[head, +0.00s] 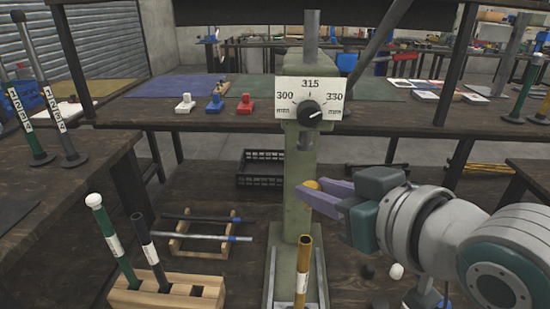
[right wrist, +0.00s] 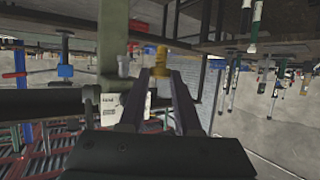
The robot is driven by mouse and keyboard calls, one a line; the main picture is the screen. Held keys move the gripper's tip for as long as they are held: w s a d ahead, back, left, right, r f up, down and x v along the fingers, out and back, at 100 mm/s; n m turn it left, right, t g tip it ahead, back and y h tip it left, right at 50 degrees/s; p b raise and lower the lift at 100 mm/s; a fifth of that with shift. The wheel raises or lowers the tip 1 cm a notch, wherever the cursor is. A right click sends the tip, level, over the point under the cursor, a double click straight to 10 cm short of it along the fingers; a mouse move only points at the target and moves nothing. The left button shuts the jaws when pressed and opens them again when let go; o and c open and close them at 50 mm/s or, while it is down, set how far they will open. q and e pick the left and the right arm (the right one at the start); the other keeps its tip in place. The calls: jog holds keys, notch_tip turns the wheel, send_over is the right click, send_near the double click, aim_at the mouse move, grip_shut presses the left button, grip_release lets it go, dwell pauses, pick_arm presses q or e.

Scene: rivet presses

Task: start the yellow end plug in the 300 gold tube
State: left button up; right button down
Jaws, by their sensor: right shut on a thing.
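The yellow end plug (head: 312,184) is at the fingertips of my right gripper (head: 316,193), in front of the green press column (head: 301,215). The right gripper is shut on the plug; the plug also shows between the fingers in the right wrist view (right wrist: 157,54). The gold tube (head: 303,262) stands upright at the foot of the press, with a white label too small to read. Its open top is below the plug, with a clear gap between them in the head view. My left gripper is not in view.
The press carries a dial plate (head: 310,98) marked 300, 315 and 330. A wooden block (head: 165,295) at lower left holds a green and a dark tube. Behind it is a wooden rack (head: 205,235) with rods. White and dark balls (head: 396,270) lie right of the press.

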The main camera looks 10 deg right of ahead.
jog(key=shift+f+b, duration=1.8)
jog(key=shift+f, duration=1.1)
jog(key=shift+p, duration=0.3)
jog(key=shift+p, duration=0.5)
jog(key=shift+f, duration=0.1)
jog(key=shift+f+b, duration=0.95)
jog(key=shift+f, duration=0.2)
